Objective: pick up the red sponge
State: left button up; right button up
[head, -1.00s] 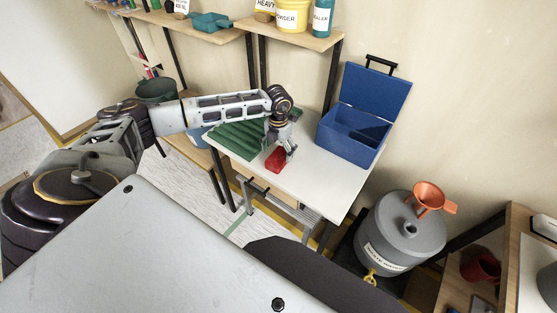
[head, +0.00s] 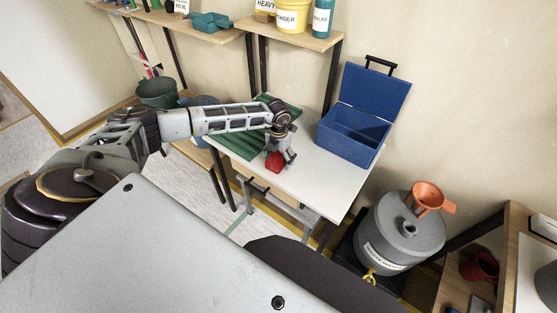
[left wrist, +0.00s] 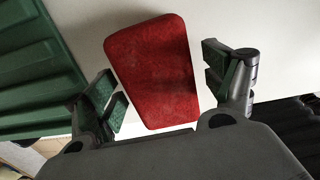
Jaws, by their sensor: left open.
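The red sponge (head: 274,162) lies on the white table near its front edge, beside the green ribbed tray. In the left wrist view the sponge (left wrist: 153,68) fills the middle, between the two green-padded fingers. My left gripper (head: 279,160) is over the sponge, pointing down, with its fingers spread on either side. In the left wrist view the left gripper (left wrist: 168,88) is open, with gaps between its pads and the sponge. My right gripper is not in view.
The green ribbed tray (head: 238,146) lies left of the sponge. An open blue toolbox (head: 343,146) stands at the table's back right. The white table (head: 325,180) is bare between them and at the right front. A grey drum (head: 398,240) with an orange funnel stands right of the table.

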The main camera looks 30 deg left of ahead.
pick_arm(q)
jog(key=c, duration=1)
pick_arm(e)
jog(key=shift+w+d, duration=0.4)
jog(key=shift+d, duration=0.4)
